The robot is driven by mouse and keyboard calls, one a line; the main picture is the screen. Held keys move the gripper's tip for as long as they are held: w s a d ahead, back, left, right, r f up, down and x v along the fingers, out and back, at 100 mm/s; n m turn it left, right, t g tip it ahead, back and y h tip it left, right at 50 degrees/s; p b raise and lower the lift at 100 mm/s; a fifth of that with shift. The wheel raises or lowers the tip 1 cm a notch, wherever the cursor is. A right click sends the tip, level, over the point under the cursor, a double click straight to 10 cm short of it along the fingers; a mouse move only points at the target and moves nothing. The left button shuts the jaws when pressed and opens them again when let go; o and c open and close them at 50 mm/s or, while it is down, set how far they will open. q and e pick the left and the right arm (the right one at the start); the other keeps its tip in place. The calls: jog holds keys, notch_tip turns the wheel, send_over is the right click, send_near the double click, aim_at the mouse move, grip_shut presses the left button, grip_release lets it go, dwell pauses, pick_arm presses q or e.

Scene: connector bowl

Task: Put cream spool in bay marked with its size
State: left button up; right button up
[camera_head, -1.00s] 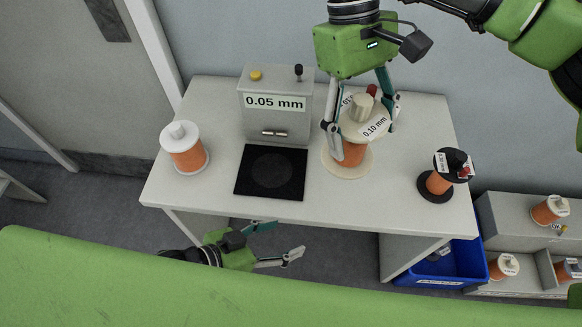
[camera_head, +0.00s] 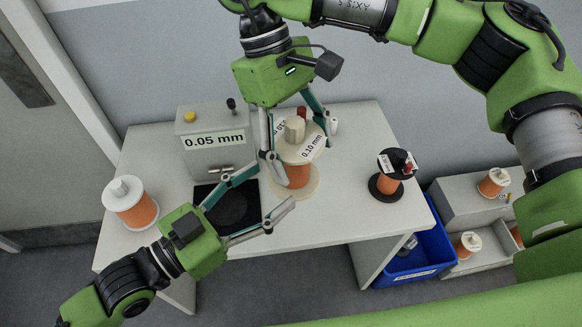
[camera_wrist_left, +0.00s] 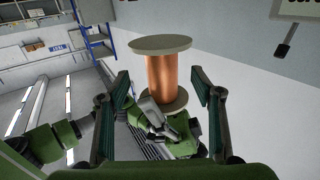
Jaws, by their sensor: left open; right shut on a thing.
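The cream spool (camera_head: 299,175), wound with copper wire, has a pale knob on top and a tag reading 0.10 mm. My right gripper (camera_head: 302,150) comes from above with its fingers around the spool's upper part, shut on it. I cannot tell whether its base touches the table. My left gripper (camera_head: 272,190) is open, its fingers pointing at the spool's left side. In the left wrist view the spool (camera_wrist_left: 165,75) stands between the open left fingers (camera_wrist_left: 165,90), apart from them. A grey unit with bays (camera_head: 470,200) stands low at the right; its markings are not readable.
A grey gauge box (camera_head: 212,140) reads 0.05 mm, with a black pad (camera_head: 205,195) before it. A white spool (camera_head: 130,203) stands left and a black spool (camera_head: 390,178) right on the table (camera_head: 340,215). A blue bin (camera_head: 425,255) sits below, beside the unit.

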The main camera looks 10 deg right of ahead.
aim_at(296, 168)
pick_arm(q)
jog(key=x, duration=0.7)
jog(key=shift+d, duration=0.25)
jog(key=c, duration=1.5)
pick_arm(e)
jog(key=o, duration=1.5)
